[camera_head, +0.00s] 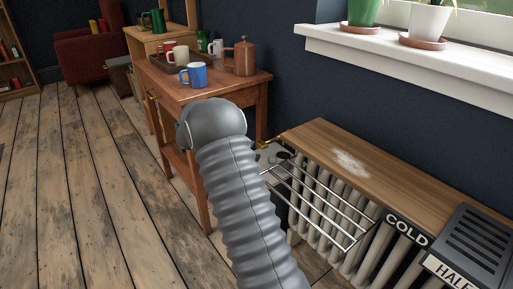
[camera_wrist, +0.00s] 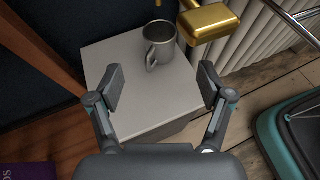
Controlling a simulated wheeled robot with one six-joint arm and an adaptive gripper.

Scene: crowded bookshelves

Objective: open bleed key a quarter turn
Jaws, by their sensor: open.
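A brass fitting that looks like the bleed key (camera_wrist: 213,20) shows at the top of the wrist view, with a broad flat handle. It sits beside the end of the pale ribbed radiator (camera_wrist: 257,40). A small brass part (camera_head: 269,143) also shows in the head view at the near-left end of the radiator (camera_head: 310,205), partly hidden. My gripper (camera_wrist: 161,85) is open and empty, its fingers spread wide below and left of the brass handle, not touching it. In the head view my arm hides the gripper.
A metal mug (camera_wrist: 160,42) stands on a grey box (camera_wrist: 150,105) beyond and between my fingers. A wire rack (camera_head: 320,205) juts out from the radiator. A wooden table (camera_head: 230,85) with mugs and a copper pot stands left of it. Wooden floor at left is clear.

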